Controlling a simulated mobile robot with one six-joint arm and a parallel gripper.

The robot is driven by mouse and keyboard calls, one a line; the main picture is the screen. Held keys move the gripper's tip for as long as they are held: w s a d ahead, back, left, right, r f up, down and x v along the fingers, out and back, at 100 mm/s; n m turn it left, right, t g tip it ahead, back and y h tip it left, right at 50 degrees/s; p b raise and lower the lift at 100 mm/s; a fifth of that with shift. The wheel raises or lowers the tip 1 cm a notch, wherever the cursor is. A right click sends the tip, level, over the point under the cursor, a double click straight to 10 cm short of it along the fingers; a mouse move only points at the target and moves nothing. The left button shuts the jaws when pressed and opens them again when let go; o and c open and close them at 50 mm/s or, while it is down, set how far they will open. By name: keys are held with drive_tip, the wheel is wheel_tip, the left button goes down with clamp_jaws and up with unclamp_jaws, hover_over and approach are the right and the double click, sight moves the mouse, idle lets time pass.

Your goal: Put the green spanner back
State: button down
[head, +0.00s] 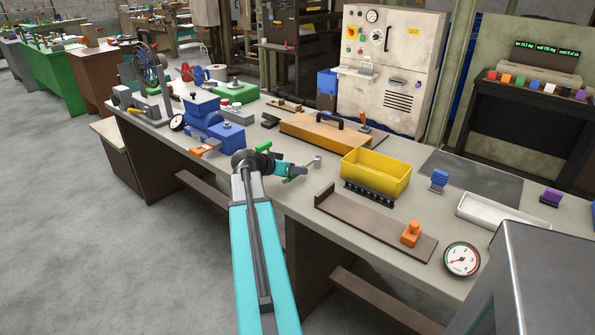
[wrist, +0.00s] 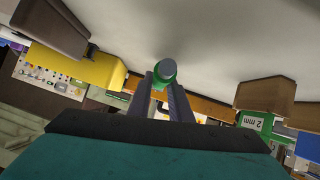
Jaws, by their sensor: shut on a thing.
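My gripper (head: 296,171) is over the front part of the workbench (head: 330,232), between the blue vise and the yellow bin. It is shut on the green spanner (head: 303,165), whose grey end (head: 317,161) points up and to the right. In the wrist view my gripper (wrist: 166,88) has both fingers around the spanner (wrist: 164,82). There it shows nearly end-on, with a round grey face and a green rim. The rest of it is hidden by the fingers. I cannot tell which spot is the spanner's own place.
A yellow bin (head: 376,175) stands right of my gripper, with a dark notched strip (head: 370,193) before it. A brown plate (head: 370,222) carries an orange knob (head: 411,234). A blue vise (head: 212,128) stands left. An orange-brown board (head: 325,134) lies behind.

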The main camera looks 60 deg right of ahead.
drive_tip(key=shift+a+f+b, duration=0.15)
drive_tip(key=shift+f+b, duration=0.35)
drive_tip(key=shift+f, duration=0.15)
drive_tip(key=c, duration=1.6)
unclamp_jaws()
drive_tip(key=shift+f, duration=0.1)
drive_tip(key=shift+r, duration=0.3)
drive_tip(key=shift+r+p, duration=0.7)
drive_tip(key=shift+p, duration=0.2)
drive_tip(key=b+v, duration=0.1)
drive_tip(key=v, duration=1)
drive_tip(key=shift+w+a+b, duration=0.2)
drive_tip(key=shift+a+b, duration=0.05)
drive_tip(key=shift+b, duration=0.1)
